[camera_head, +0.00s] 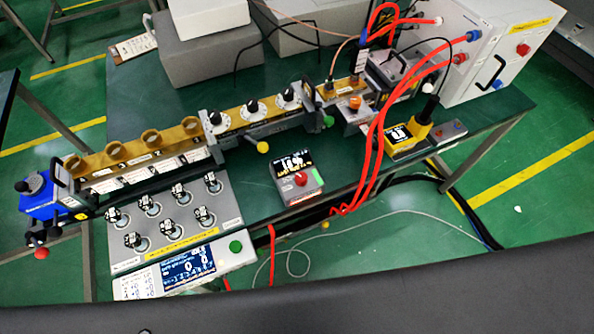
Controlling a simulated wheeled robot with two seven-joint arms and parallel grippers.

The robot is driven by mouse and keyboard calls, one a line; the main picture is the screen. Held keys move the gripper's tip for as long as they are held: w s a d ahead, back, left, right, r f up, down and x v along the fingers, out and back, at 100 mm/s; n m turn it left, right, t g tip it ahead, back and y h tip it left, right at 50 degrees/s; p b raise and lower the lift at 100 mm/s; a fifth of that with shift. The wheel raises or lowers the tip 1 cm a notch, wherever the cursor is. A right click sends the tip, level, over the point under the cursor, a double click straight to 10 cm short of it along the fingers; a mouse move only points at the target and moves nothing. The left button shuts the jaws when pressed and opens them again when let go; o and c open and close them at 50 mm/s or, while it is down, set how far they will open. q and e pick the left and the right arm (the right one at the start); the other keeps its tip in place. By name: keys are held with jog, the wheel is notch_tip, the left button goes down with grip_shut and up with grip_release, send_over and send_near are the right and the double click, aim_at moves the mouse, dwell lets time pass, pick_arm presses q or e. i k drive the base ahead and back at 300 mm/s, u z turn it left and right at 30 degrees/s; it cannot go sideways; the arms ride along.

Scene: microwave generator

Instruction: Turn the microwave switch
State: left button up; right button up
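The microwave apparatus is a long rail of brass waveguide parts (140,150) running diagonally across the green table. Three round white dials with black knobs (252,107) sit on its middle part. A small grey box with a red knob (300,178) and a dark display stands in front of the rail. A white cabinet (490,50) at the right end has a red button (523,49) and a black handle. A panel of several black knobs (165,215) lies at the front left. I cannot tell which of these is the microwave switch. Neither gripper is in view.
Grey boxes (205,55) stand at the back of the green table (140,95). Red cables (376,150) hang from the cabinet over the front edge. A white meter (185,268) with a lit screen is at the front left corner. A yellow device (405,135) stands near the right.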

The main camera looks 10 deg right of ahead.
aim_at(301, 177)
jog(key=k, duration=1)
jog(key=u, duration=1.8)
jog(key=i, duration=1.35)
jog(key=z, duration=1.8)
